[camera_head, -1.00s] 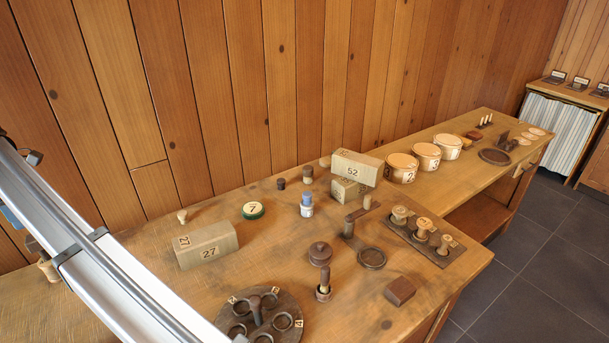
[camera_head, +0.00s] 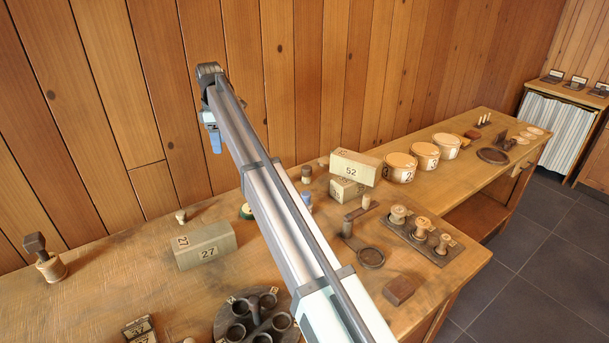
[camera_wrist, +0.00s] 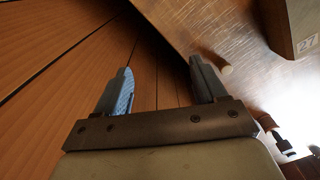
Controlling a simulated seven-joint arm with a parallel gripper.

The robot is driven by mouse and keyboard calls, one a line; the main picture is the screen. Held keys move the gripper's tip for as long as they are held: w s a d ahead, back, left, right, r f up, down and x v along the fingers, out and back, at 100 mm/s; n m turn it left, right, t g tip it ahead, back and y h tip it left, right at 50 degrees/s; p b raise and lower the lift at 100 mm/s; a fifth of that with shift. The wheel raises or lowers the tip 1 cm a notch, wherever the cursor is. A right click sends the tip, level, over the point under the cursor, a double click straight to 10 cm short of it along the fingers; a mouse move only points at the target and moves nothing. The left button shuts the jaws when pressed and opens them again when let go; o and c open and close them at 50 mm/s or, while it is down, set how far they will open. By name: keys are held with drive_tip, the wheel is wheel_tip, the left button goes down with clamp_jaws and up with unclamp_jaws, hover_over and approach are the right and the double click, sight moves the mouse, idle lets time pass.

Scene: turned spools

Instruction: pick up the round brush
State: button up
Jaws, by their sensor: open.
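No round brush shows clearly now. One second ago a dark, round-headed piece on a pale handle stood upright in a small brown cup mid-table; my arm now covers that spot in the head view, and I take it to be the brush. My gripper (camera_head: 215,143) is high in front of the plank wall, left of that spot and behind the table, pointing down. In the wrist view my gripper (camera_wrist: 160,66) has its two blue-grey fingers wide apart, with nothing between them.
A pale block marked 27 (camera_head: 206,246) stands on the table (camera_head: 110,265), near a small pale spool (camera_head: 181,216). A dark-headed piece (camera_head: 40,247) stands at the far left. A dark round rack with cups (camera_head: 250,318) is in front; stacked blocks (camera_head: 357,167) are right.

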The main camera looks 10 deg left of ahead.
drive_tip(key=w+d+f+m, duration=0.1)
drive_tip(key=w+d, duration=0.4)
drive_tip(key=d, duration=0.4)
drive_tip(key=w+d+m, duration=0.1)
drive_tip(key=w+d, duration=0.4)
drive_tip(key=d, duration=0.4)
hover_over(306, 167)
drive_tip(key=shift+f, duration=1.15)
wheel_tip(306, 167, down, 14)
drive_tip(key=shift+r, duration=0.25)
drive_tip(key=c, duration=1.1)
drive_tip(key=shift+c, duration=0.2)
